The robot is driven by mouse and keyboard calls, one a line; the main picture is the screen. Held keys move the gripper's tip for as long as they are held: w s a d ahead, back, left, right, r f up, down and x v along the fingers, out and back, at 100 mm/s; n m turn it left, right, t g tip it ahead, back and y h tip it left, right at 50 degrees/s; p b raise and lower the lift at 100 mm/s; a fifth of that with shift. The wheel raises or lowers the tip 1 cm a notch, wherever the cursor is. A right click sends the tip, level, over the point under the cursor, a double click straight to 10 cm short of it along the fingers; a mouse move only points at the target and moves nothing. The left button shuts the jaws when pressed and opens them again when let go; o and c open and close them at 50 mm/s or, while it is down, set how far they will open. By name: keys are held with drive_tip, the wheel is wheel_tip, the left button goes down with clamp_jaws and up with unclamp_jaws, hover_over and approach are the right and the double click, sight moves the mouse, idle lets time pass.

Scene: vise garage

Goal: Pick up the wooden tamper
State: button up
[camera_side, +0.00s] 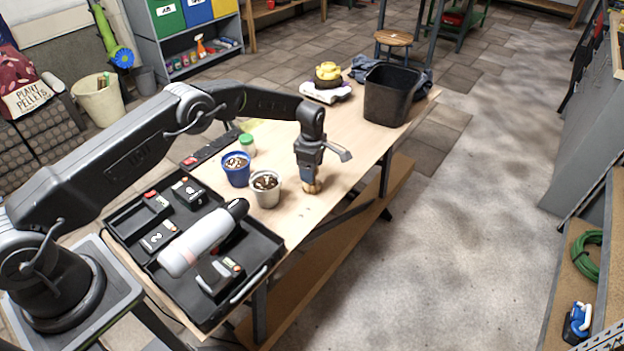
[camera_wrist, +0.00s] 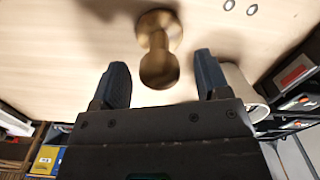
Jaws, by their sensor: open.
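The tamper (camera_side: 311,188) stands on the wooden table, below my gripper (camera_side: 308,172) in the side view. In the wrist view the tamper (camera_wrist: 158,45) looks brownish gold, with a round flat base and a rounded knob. My gripper (camera_wrist: 161,72) is open there, one dark finger on each side of the knob's end. The fingers look apart from the tamper, with clear gaps on both sides. In the side view my gripper covers the tamper's upper part.
A white pot (camera_side: 266,190) with soil stands close left of my gripper, with a blue pot (camera_side: 237,170) beside it. A black tray (camera_side: 262,248) with batteries and a bottle lies at the near left. A black bin (camera_side: 390,95) stands at the far end. The table's right edge is close.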

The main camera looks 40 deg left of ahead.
drive_tip(key=shift+r, duration=0.1)
drive_tip(key=c, duration=1)
drive_tip(key=shift+c, duration=0.2)
drive_tip(key=shift+w+r, duration=0.1)
drive_tip(key=shift+r, duration=0.5)
wheel_tip(320, 180, up, 3)
drive_tip(key=shift+r, duration=0.1)
drive_tip(key=s+a+r, duration=0.5)
drive_tip(key=a+r, duration=0.1)
drive_tip(key=a, duration=0.4)
drive_tip(key=shift+s+a+r, duration=0.2)
drive_tip(key=shift+a+r, duration=0.05)
drive_tip(key=shift+r, duration=0.05)
